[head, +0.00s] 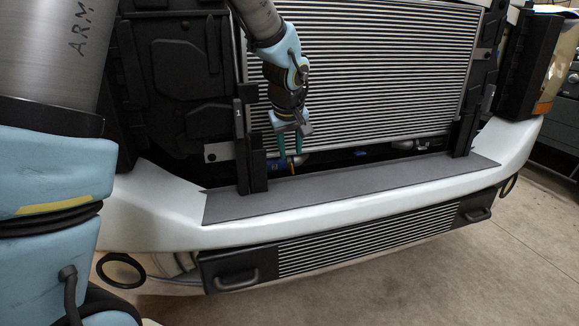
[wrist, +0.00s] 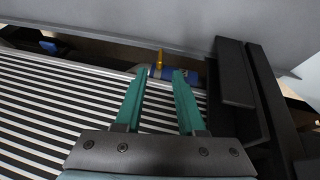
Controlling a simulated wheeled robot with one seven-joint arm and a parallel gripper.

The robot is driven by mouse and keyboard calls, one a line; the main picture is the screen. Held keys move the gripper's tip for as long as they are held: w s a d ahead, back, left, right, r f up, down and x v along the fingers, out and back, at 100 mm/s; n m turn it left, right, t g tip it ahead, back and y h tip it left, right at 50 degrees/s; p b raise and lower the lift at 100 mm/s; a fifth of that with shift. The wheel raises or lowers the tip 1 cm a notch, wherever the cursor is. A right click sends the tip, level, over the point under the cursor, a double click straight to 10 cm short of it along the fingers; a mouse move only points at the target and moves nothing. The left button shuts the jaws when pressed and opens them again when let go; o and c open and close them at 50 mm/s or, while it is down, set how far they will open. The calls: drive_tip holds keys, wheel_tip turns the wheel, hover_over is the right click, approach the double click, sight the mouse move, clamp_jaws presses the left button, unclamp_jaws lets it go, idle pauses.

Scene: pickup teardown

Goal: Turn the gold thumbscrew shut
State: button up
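The gold thumbscrew (wrist: 160,59) shows in the wrist view as a thin upright gold piece on a blue fitting (wrist: 165,73), just beyond the fingertips. In the head view a small gold-orange bit (head: 292,170) shows by the blue fitting (head: 276,164), low in front of the radiator. My gripper (wrist: 160,74) has two green fingers that stand apart with nothing held between them. In the wrist view the thumbscrew lines up with the gap between the fingers. In the head view my gripper (head: 291,154) points down just above the fitting. Whether a finger touches it I cannot tell.
The slatted radiator (head: 360,70) stands directly behind my gripper. A black upright bracket (head: 250,150) is close on the left in the head view. The grey bumper top plate (head: 350,188) lies in front. Another blue part (head: 360,154) sits farther right.

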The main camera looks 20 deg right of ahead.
sight(291, 163)
drive_tip(key=x, duration=0.6)
drive_tip(key=shift+f, duration=0.15)
clamp_jaws()
idle(0.4)
